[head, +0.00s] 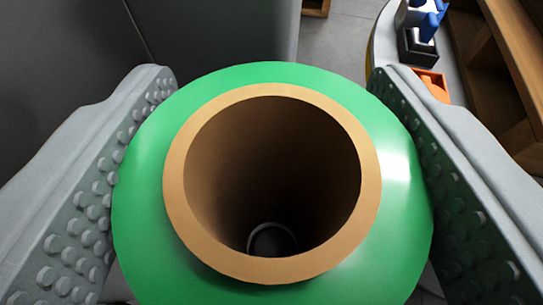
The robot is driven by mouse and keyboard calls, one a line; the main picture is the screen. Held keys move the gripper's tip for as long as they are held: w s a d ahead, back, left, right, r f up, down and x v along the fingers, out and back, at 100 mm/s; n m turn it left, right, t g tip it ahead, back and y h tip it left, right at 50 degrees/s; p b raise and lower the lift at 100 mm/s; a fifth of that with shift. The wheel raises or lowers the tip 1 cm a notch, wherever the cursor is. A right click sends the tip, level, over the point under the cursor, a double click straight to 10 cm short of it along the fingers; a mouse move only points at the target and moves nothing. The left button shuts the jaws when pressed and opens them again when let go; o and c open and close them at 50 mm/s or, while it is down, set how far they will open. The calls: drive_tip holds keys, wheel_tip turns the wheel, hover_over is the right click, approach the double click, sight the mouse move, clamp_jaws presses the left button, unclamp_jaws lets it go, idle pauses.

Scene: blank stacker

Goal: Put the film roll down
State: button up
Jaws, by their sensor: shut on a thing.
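The film roll (400,200) is green and glossy, wound on a tan cardboard core (172,190). It fills the middle of the head view, and I look down into its hollow core. My gripper (272,180) is shut on it, with one grey studded finger (75,220) pressed along its left side and the other (455,190) along its right. A small grey round thing (272,240) shows at the bottom of the core. The roll hides what lies beneath it.
A large grey surface (220,35) stands behind at the left. Grey floor (340,40) shows beyond. At the top right, a rounded counter (385,40) carries blue and black items (420,40) and an orange piece (432,85). Wooden shelving (500,80) stands at the far right.

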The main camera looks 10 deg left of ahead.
drive_tip(key=o, duration=1.8)
drive_tip(key=shift+s, duration=0.1)
drive_tip(key=v, duration=1.1)
drive_tip(key=shift+s+d+r, duration=0.1)
drive_tip(key=shift+s+r, duration=0.05)
drive_tip(key=shift+s, duration=0.2)
drive_tip(key=s+d+r, duration=0.4)
drive_tip(key=r, duration=0.5)
drive_tip(key=s+d+r+t, duration=0.1)
drive_tip(key=s+d+r, duration=0.3)
drive_tip(key=r, duration=0.5)
drive_tip(key=s+d+r, duration=0.4)
drive_tip(key=r, duration=0.4)
drive_tip(key=s+d+r+h, duration=0.1)
drive_tip(key=s+d+r, duration=0.2)
drive_tip(key=s+r, duration=0.2)
drive_tip(key=s+d+r+m+t, duration=0.1)
drive_tip(key=s+d+r, duration=0.3)
drive_tip(key=s, duration=0.8)
drive_tip(key=s+d+r+m+t+h, duration=0.1)
drive_tip(key=s+d+r, duration=0.2)
drive_tip(key=s+r, duration=0.3)
drive_tip(key=shift+s+d+r+h, duration=0.15)
drive_tip(key=shift+s, duration=0.45)
drive_tip(key=shift+s+d+r+h, duration=0.1)
drive_tip(key=shift+s+h, duration=0.05)
drive_tip(key=shift+s, duration=0.4)
